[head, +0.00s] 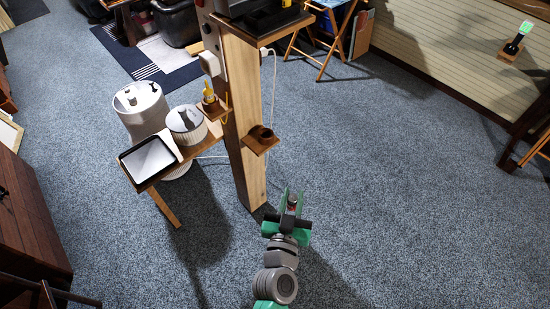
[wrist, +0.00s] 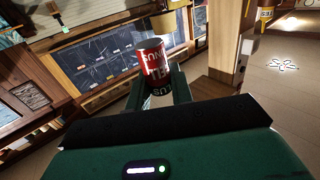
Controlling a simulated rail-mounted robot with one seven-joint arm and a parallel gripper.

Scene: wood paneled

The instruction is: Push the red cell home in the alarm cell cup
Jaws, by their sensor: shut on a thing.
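The red cell is a red cylinder with white lettering and a silver rim, and it stands out clearly in the wrist view (wrist: 152,62). My gripper (head: 292,196) is shut on it, with a green finger on either side of its lower part. In the head view only a small bit of red shows between the fingers. The alarm cell cup looks to be the small dark brown round cup (head: 262,133) on a little wooden ledge on the post. My gripper is below and right of the cup in the head view, clearly apart from it. The cup's inside is hard to make out.
The wooden post (head: 243,120) carries the ledge (head: 258,148). Left of it are a small wooden shelf with a dark tray (head: 150,160), a ribbed round container (head: 187,125) and a yellow-topped item (head: 210,98). A white cord hangs beside the post.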

